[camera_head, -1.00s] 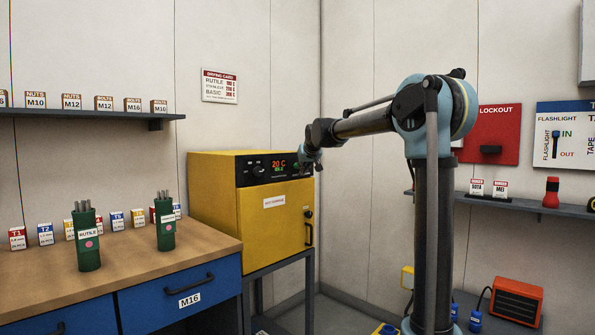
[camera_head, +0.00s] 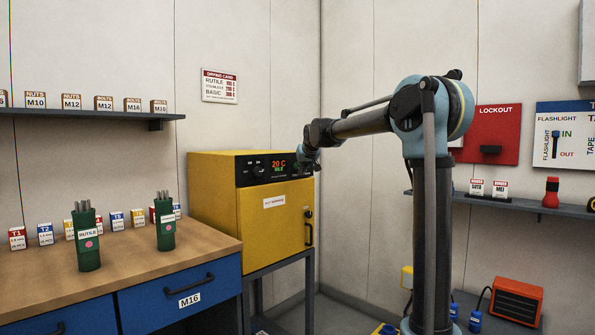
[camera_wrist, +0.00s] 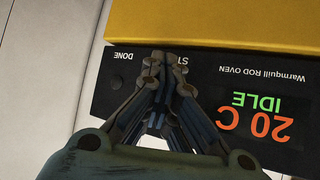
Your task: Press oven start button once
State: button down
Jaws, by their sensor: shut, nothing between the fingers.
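The yellow rod oven (camera_head: 262,220) stands on a metal stand, with a black control panel (camera_head: 250,168) across its upper front. The panel also shows upside down in the wrist view (camera_wrist: 215,80). Its display (camera_wrist: 258,115) reads 20 C and IDLE. My gripper (camera_wrist: 168,60) is shut and empty, with its fingertips over the panel beside a partly covered label (camera_wrist: 181,61) starting "ST". The start button itself is hidden behind the fingers. I cannot tell whether the fingertips touch the panel. In the head view my gripper (camera_head: 305,162) is at the panel's right end.
A wooden-topped workbench (camera_head: 130,248) with blue drawers stands left of the oven. Two green rod holders (camera_head: 87,240) stand on it. The oven door has a handle (camera_head: 308,226) on its right side. A DONE lamp (camera_wrist: 117,82) on the panel is dark.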

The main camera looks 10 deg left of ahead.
jog(key=shift+w+a, duration=0.1)
jog(key=shift+a, duration=0.05)
dwell(0.6)
jog(key=shift+s+d, duration=0.6)
jog(key=shift+d, duration=0.2)
jog(key=shift+s+d, duration=0.8)
jog(key=shift+d, duration=0.2)
jog(key=shift+s+d, duration=0.75)
jog(key=shift+d, duration=0.2)
jog(key=shift+d, duration=0.1)
